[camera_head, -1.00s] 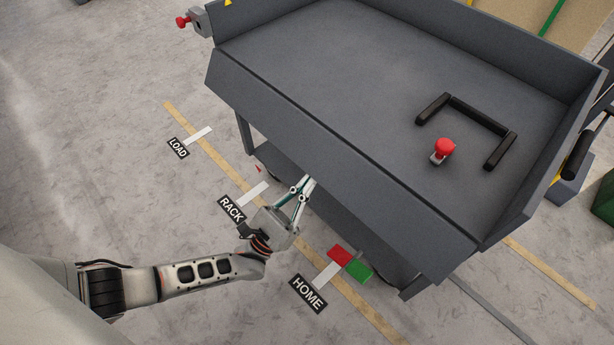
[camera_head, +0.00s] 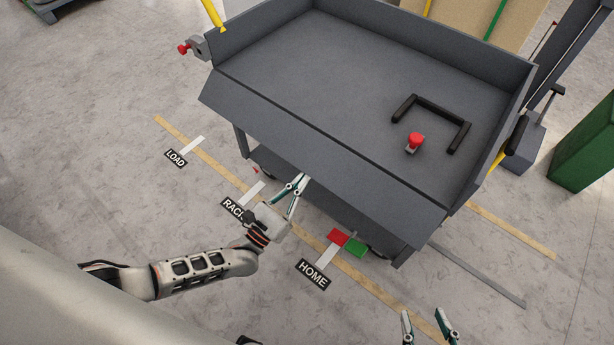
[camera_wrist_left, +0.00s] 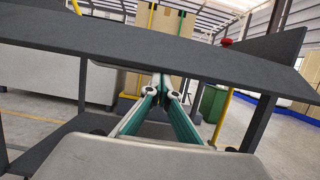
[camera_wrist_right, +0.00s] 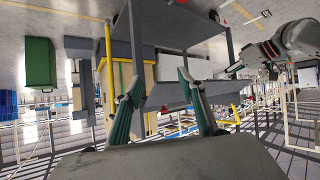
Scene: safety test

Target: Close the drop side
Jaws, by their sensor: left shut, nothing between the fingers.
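The grey cart's drop side (camera_head: 322,157) is the long front panel, hanging outward and sloping down from the deck edge (camera_head: 300,90). It crosses the left wrist view as a dark bar (camera_wrist_left: 150,48). My left gripper (camera_head: 303,182) is shut and empty at the panel's lower edge, near mid-length. Its fingertips (camera_wrist_left: 163,82) appear just below the panel in the left wrist view; contact cannot be told. My right gripper (camera_head: 428,318) is open and empty, low in front of the cart's right end. Its spread fingers also show in the right wrist view (camera_wrist_right: 158,80).
A red knob on a bracket (camera_head: 184,48) sits at the cart's left corner. A red-topped knob (camera_head: 415,140) and black U-shaped bar (camera_head: 440,108) are on the deck. Red (camera_head: 339,237) and green (camera_head: 356,248) blocks lie below. A green bin (camera_head: 590,145) stands right.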

